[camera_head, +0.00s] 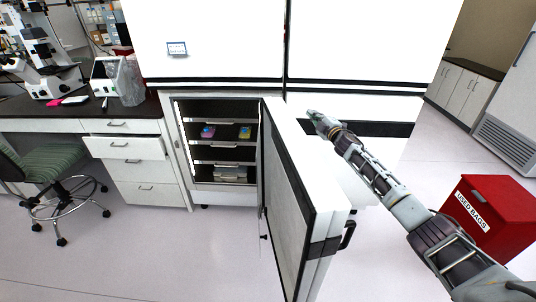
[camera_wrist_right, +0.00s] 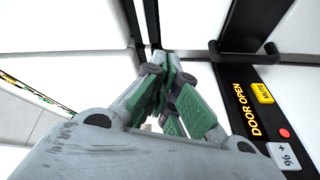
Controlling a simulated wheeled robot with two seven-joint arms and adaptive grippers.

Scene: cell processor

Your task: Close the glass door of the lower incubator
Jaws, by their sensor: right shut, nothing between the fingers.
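The lower incubator (camera_head: 168,130) stands open in the head view, with shelves inside. Its door stands swung out toward me. A dark-framed pane, apparently the glass door (camera_head: 285,205), lies along the inner side of the thick white outer door (camera_head: 322,200). I cannot tell if the two touch. My right gripper (camera_head: 316,118) is to the right of the doors' hinge end, on the outer side of the white door. In the wrist view the right gripper (camera_wrist_right: 170,75) is shut and empty, its green fingers together. My left gripper is not in view.
A black panel (camera_wrist_right: 258,105) reading "DOOR OPEN" shows in the wrist view. The outer door has a black handle (camera_head: 348,235). A red used-bags bin (camera_head: 490,215) stands at right. A green stool (camera_head: 50,165) and an open drawer (camera_head: 125,147) are at left. Floor is clear before the incubator.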

